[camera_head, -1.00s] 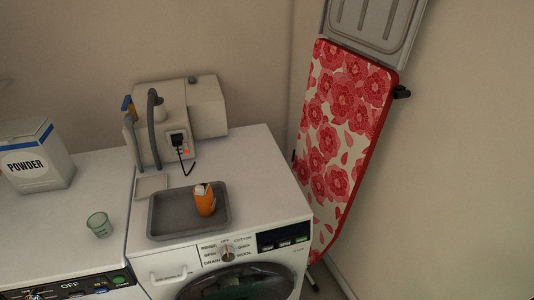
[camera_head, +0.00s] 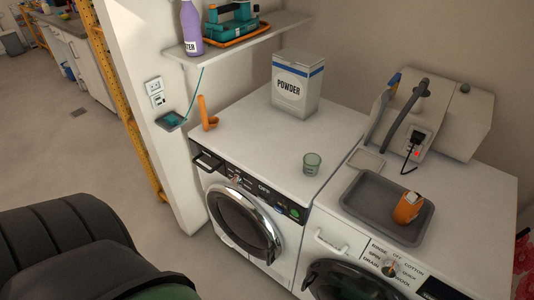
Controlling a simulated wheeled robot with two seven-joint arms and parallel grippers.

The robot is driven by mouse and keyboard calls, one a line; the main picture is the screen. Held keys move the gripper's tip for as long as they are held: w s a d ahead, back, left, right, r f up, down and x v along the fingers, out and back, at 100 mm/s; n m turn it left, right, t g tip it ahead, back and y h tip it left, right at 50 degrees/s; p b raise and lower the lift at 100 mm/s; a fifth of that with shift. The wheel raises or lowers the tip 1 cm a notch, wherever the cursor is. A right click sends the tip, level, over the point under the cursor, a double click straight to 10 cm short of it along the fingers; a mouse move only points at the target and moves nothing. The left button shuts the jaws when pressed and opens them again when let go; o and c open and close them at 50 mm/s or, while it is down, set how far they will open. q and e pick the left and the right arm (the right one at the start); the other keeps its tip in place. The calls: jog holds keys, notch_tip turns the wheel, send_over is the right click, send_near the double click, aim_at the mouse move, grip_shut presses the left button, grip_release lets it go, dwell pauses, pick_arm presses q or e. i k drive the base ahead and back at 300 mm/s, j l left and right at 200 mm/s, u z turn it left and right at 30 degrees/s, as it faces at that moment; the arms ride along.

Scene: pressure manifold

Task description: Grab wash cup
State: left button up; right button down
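A small greenish, see-through cup (camera_head: 312,163) stands upright on top of the left washing machine (camera_head: 262,143), near its right edge. It looks like the wash cup, and nothing touches it. Neither of my grippers shows in the head view.
A powder box (camera_head: 296,84) stands behind the cup. To the right, a grey tray (camera_head: 365,208) holds an orange item (camera_head: 408,207) on the second machine. An orange hook-shaped piece (camera_head: 207,113) stands at the left. A shelf (camera_head: 235,44) overhangs the back left. The top around the cup is clear.

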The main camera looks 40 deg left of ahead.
aim_at(312, 162)
jog(key=u, duration=0.7)
jog(key=k+l+z, duration=0.15)
